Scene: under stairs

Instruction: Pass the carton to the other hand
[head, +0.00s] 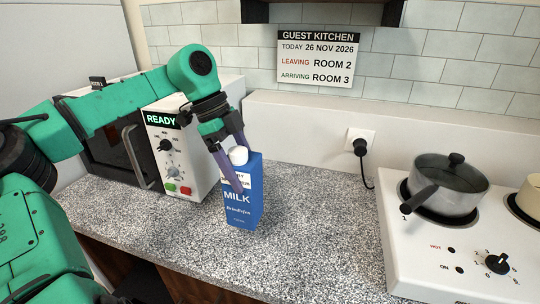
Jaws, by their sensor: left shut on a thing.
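The carton (243,206) is a blue milk carton with a white cap and the word MILK on its front. It is upright on, or just above, the speckled countertop near the middle of the head view; I cannot tell if its base touches. My left gripper (238,178) reaches down from above and is shut on the carton near its top, with one purple finger across its left front edge. My right gripper is not in view.
A microwave (165,157) with a READY display stands behind and left of the carton. A hob (440,255) with a lidded grey pot (447,190) is at the right. The speckled countertop (315,225) between them is clear. A plugged socket (359,142) is on the wall behind.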

